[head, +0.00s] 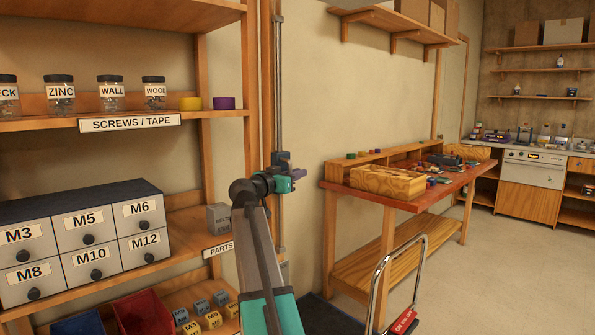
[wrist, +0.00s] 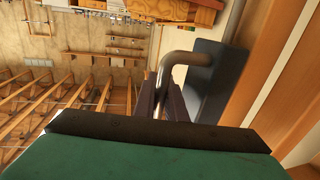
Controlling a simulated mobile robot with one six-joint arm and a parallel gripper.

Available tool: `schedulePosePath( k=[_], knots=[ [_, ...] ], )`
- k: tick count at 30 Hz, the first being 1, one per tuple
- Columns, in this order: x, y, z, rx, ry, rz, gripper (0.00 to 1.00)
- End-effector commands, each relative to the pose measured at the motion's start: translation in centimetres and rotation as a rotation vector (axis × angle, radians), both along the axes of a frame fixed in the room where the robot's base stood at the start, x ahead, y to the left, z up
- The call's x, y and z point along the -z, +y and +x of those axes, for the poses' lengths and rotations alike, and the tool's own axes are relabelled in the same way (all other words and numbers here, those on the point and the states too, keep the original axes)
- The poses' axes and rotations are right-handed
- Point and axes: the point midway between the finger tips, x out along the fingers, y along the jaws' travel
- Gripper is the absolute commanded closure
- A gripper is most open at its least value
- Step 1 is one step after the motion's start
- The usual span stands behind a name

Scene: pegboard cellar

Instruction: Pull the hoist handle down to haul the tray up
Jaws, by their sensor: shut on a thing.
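The hoist shows in the head view as a tall grey vertical rail (head: 278,75) on the wall, just right of the wooden shelf unit. My gripper (head: 284,163) is at the rail, about halfway down it. In the wrist view my gripper's dark fingers (wrist: 163,98) are closed around the hoist handle (wrist: 186,58), a bent grey metal bar. The bar runs to a blue-grey plate (wrist: 212,82) on the right. In the head view the handle is mostly hidden by my gripper. I cannot make out the tray in either view.
The shelf unit (head: 225,160) with jars, drawers and bins stands close on the left. A red-topped workbench (head: 440,195) with wooden boxes stands right of the rail. A hand truck (head: 400,275) stands in front of it. Open floor (head: 490,285) lies at the right.

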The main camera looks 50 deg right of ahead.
Motion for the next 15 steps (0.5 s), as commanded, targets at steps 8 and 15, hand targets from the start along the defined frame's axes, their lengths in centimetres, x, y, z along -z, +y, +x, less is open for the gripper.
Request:
schedulePosePath(
  k=[8,15],
  knots=[
    [5.8,0.1,-0.2,0.003,0.001,0.004,1.00],
    [10.0,0.1,-0.2,0.004,0.002,0.004,1.00]
  ],
)
